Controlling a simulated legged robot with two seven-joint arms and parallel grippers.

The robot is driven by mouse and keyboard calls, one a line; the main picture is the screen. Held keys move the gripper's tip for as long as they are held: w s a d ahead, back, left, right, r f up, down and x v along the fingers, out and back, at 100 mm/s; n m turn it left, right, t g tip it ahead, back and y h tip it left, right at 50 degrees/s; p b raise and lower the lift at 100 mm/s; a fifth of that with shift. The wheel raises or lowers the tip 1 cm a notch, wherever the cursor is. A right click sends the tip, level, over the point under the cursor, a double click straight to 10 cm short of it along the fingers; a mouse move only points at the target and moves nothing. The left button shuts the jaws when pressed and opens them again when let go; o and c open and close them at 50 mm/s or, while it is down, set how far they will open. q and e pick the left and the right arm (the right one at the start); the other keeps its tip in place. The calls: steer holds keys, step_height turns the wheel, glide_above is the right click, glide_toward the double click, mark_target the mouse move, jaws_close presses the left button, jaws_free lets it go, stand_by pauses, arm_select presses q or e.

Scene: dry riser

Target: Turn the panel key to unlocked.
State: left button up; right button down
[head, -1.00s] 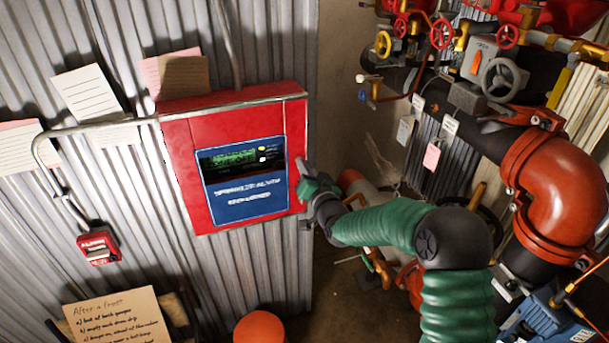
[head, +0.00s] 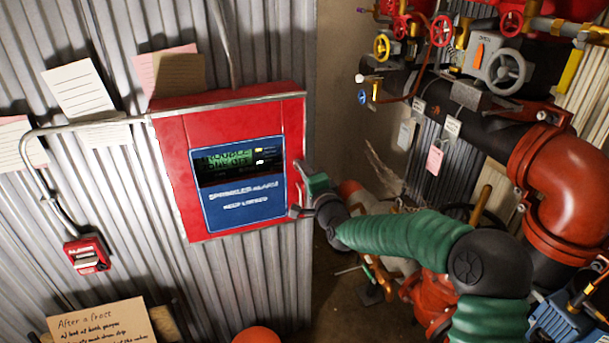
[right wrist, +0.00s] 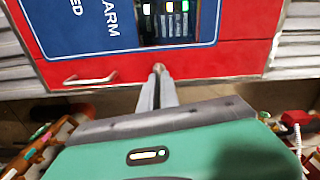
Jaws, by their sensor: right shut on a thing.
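The red alarm panel (head: 240,105) with a blue label and a lit screen hangs on the corrugated wall; its red face also shows in the right wrist view (right wrist: 225,60). My right gripper (right wrist: 158,70) is at the panel's right edge in the head view (head: 301,178). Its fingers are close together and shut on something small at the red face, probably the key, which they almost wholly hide. I cannot read the key's angle. A pale handle (right wrist: 92,80) on the panel lies apart from the fingers, to their left in the wrist view. My left gripper is not in view.
Pipes with handwheels (head: 502,70) and a large red elbow pipe (head: 570,175) crowd the right side. A small red alarm box (head: 87,254) and paper notes (head: 78,92) are on the wall left of the panel. An orange round thing (head: 256,336) is below.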

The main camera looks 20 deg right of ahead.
steer(key=shift+d+f+m, duration=0.1)
steer(key=shift+f+m, duration=0.05)
steer(key=shift+m, duration=0.65)
steer(key=shift+b, duration=0.3)
steer(key=c, duration=1.7)
jaws_free()
steer(key=shift+o, duration=0.5)
steer(key=shift+w+f, duration=0.1)
steer(key=shift+w, duration=0.05)
